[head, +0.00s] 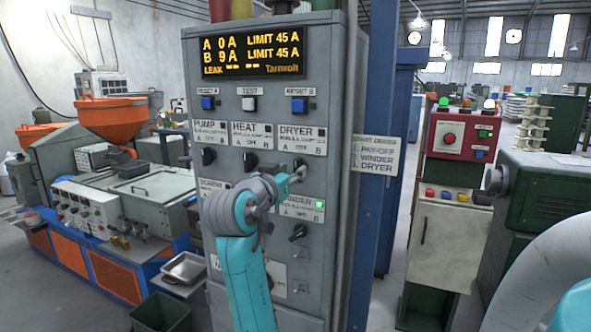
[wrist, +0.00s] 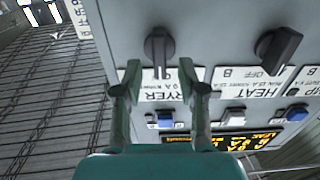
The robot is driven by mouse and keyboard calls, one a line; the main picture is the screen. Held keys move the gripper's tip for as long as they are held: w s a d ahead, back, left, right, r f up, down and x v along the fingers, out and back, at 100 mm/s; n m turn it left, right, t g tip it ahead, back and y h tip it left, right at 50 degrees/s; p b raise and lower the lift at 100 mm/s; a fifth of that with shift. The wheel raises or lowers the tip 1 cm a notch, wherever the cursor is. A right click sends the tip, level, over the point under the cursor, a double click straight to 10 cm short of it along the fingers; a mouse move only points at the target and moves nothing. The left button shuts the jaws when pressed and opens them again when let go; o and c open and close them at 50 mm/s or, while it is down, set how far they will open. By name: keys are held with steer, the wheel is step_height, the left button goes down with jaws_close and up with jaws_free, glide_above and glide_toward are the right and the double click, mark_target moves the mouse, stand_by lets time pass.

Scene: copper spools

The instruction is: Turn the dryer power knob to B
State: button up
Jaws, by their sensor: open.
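The dryer knob (wrist: 158,45) is a dark grey lever knob in the upper middle of the wrist view, which looks upside down. Its bar points down the picture to the middle of the DRYER label (wrist: 150,84), whose letters are partly hidden by my fingers. My gripper (wrist: 160,90) is open and empty, its two fingertips apart on either side of the knob's line, and does not appear to touch it. In the head view my gripper (head: 297,174) is at the panel just below the DRYER plate (head: 301,140) and largely hides the knob.
The HEAT knob (wrist: 279,47) is close beside the dryer knob. The grey cabinet (head: 340,120) has a display (head: 253,59) reading A 0 A, B 9 A. A green lamp (head: 319,204) glows on the WINDER plate. A start-order sign (head: 378,154) sticks out at the right.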

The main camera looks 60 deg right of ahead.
mark_target(295, 169)
steer(key=shift+w+d, duration=0.1)
steer(key=shift+d, duration=1.4)
jaws_close()
steer(key=m, duration=0.4)
steer(key=shift+s+f+m, duration=0.1)
steer(key=shift+s+m, duration=0.1)
steer(key=shift+m, duration=2.2)
